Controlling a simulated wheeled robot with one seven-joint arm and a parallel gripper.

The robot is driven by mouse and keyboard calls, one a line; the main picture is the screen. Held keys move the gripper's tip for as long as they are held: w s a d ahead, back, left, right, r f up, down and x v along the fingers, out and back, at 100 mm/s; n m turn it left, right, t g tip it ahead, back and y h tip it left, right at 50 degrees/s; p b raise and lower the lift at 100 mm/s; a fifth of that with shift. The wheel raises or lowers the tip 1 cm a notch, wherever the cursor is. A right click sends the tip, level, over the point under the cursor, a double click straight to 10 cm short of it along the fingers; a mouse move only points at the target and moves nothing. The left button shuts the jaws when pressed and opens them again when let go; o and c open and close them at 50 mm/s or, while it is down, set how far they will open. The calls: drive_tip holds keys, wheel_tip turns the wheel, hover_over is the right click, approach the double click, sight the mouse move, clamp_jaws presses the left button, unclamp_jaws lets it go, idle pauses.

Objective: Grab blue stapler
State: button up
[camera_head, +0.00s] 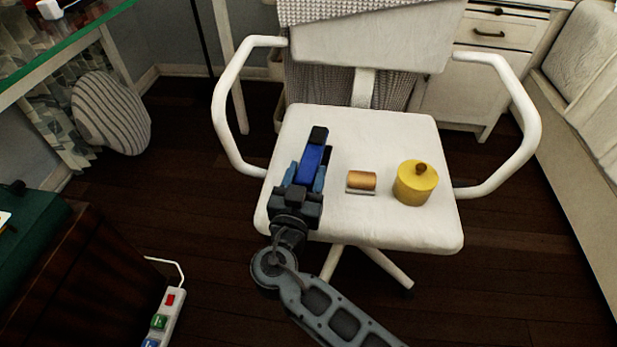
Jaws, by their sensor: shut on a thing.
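The blue stapler (312,158) is on or just over the white seat of the chair, left of the middle. It is long, blue on top, with a dark far end. My gripper (305,178) reaches in from the front and is shut on the near part of the stapler, with a finger at each side. The stapler's near end is hidden by my gripper. I cannot tell whether the stapler touches the seat.
An orange-brown roll (361,181) and a yellow lidded pot (415,183) stand on the seat (400,125) to the right. White armrests (222,110) curve up at both sides. A power strip (166,318) lies at lower left, and a striped cushion (112,112) at left.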

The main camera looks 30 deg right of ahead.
clamp_jaws()
idle(0.3)
